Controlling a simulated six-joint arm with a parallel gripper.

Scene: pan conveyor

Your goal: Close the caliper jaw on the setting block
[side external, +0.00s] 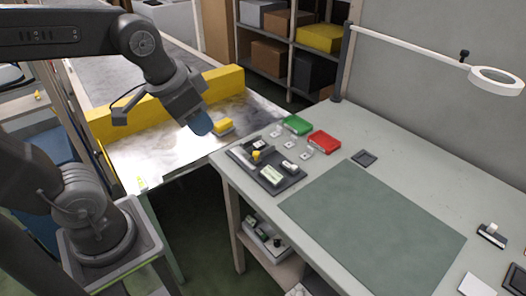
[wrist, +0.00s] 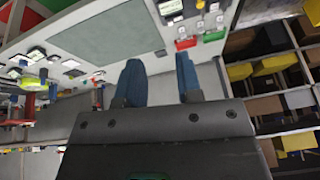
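A dark tray (side external: 291,184) lies at the near left corner of the grey workbench and holds small parts. On it are a long pale piece at the left, a small yellow piece (side external: 257,156), a pale greenish plate (side external: 271,175) and a small white piece (side external: 290,167). I cannot tell which of these are the caliper, its jaw and the setting block. My gripper (side external: 200,122) hangs over the conveyor, left of the tray and apart from it. In the wrist view its two blue fingers (wrist: 160,82) stand apart with nothing between them.
A yellow block (side external: 223,126) sits on the conveyor beside my gripper. Green (side external: 297,124) and red (side external: 324,141) bins stand behind the tray. A green mat (side external: 372,215) covers the bench middle and is clear. A lamp arm (side external: 410,52) reaches over the bench.

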